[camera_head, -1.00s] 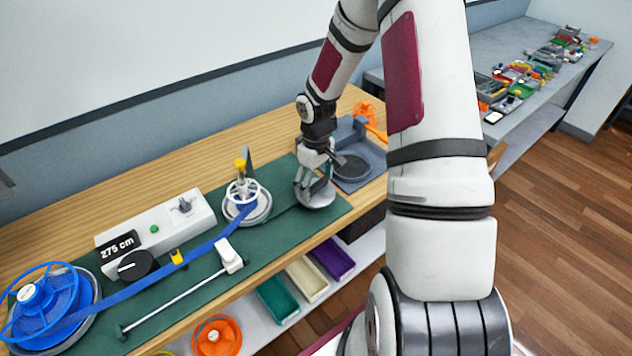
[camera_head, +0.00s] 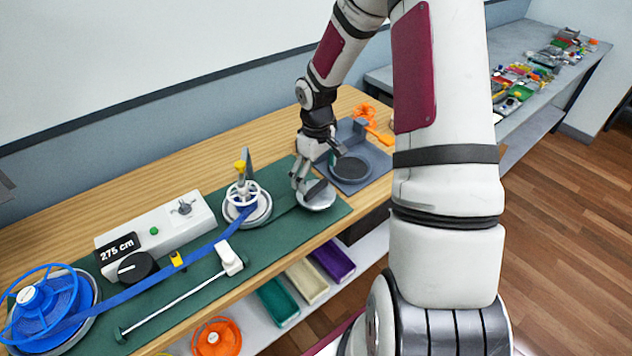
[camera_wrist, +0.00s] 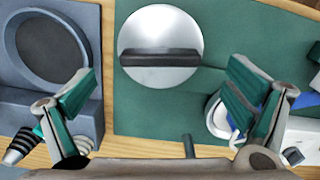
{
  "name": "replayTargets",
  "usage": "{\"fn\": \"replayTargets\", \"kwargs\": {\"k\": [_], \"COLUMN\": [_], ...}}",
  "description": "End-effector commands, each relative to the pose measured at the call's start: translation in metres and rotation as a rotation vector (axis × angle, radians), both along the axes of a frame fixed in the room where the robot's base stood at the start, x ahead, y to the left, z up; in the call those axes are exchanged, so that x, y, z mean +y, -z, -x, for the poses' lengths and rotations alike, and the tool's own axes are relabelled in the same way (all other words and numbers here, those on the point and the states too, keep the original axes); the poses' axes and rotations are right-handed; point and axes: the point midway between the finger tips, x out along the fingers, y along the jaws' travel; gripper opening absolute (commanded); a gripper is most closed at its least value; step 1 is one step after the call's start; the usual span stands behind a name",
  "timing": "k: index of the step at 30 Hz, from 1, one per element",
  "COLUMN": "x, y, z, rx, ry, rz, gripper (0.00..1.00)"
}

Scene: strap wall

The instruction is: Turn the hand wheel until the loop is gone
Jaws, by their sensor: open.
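A white hand wheel with a yellow knob (camera_head: 243,192) stands on a round spool on the green mat. A blue strap (camera_head: 205,247) runs from it to a blue reel (camera_head: 45,305) at the far left; I see no clear loop in it. A silver disc with a black bar (camera_head: 318,197) lies at the mat's right end. My gripper (camera_head: 308,187) is open and empty over this disc. In the wrist view, the black bar (camera_wrist: 160,57) lies between my spread fingers (camera_wrist: 163,80). The strap and wheel there are partly hidden behind the right finger.
A white box with a 275 cm display (camera_head: 118,246) stands behind the strap. A white slider on a rod (camera_head: 229,260) lies in front. A grey tray with a round recess (camera_head: 366,180) is right of the disc. Coloured bins (camera_head: 305,281) sit on the shelf below.

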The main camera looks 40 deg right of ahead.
Motion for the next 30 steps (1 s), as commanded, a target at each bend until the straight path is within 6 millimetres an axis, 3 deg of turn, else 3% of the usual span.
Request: {"fn": "replayTargets", "kwargs": {"k": [6, 12, 18, 30], "x": [-0.001, 0.0, 0.0, 0.0], "y": [-0.043, -0.07, -0.082, -0.082], "z": [-0.001, -0.001, 0.0, 0.0], "rx": [-0.005, -0.003, -0.002, -0.001], "ry": [0.001, 0.001, -0.001, -0.001], "rz": [0.003, 0.001, 0.001, 0.0], "gripper": [0.97, 0.97, 0.97, 0.97]}}
